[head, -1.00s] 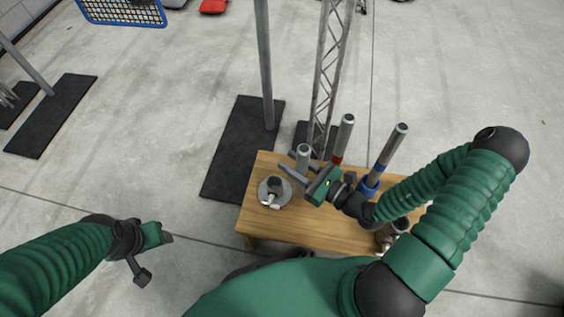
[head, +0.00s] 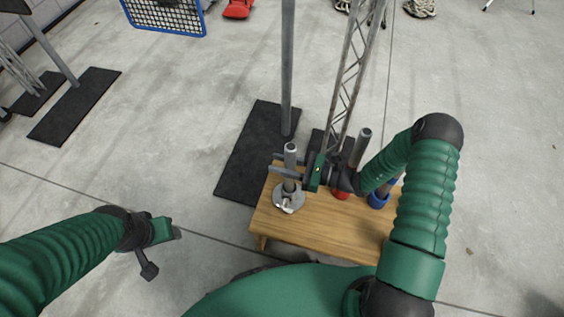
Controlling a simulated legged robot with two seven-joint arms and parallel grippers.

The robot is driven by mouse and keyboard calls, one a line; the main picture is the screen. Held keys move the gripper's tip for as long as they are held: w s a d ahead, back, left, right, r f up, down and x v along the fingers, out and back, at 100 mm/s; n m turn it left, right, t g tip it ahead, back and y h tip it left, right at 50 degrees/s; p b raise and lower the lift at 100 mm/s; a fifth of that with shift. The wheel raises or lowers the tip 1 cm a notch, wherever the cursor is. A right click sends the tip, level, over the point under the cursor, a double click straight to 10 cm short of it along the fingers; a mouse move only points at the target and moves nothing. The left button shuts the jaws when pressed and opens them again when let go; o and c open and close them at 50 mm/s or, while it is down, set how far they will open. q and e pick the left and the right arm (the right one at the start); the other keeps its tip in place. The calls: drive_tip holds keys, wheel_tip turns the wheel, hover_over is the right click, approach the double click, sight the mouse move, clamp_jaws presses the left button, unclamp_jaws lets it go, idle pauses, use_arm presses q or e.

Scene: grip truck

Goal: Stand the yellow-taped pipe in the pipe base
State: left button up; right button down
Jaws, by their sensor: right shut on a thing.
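A grey metal pipe (head: 290,156) is upright between the fingers of my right gripper (head: 284,174), which is shut on it. No yellow tape shows on it; the fingers cover part of its length. The round grey pipe base (head: 289,203) stands at the left end of the wooden table. The pipe's lower end lines up with the base's socket; I cannot tell how deep it sits or whether it is in. My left gripper (head: 168,236) hangs off to the left, over the floor; its fingers do not show clearly.
The wooden table (head: 322,230) has bare room at its front. A second pipe (head: 360,148), a red base (head: 341,193) and a blue base (head: 378,200) are at the right, partly behind my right arm. A post (head: 287,75) and lattice truss (head: 351,75) rise behind the table.

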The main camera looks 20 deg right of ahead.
use_arm(q)
drive_tip(key=shift+s+b+x, duration=0.25)
drive_tip(key=shift+b+x, duration=0.85)
drive_tip(key=shift+x, duration=0.05)
drive_tip(key=shift+s+b+x, duration=0.25)
drive_tip(key=shift+b+x, duration=0.85)
drive_tip(key=shift+x, duration=0.05)
use_arm(e)
drive_tip(key=shift+f, duration=2.35)
use_arm(q)
drive_tip(key=shift+d+f, duration=0.15)
use_arm(e)
drive_tip(key=shift+f, duration=0.15)
drive_tip(key=c, duration=1)
unclamp_jaws()
drive_tip(key=shift+o, duration=0.2)
drive_tip(key=shift+d, duration=0.1)
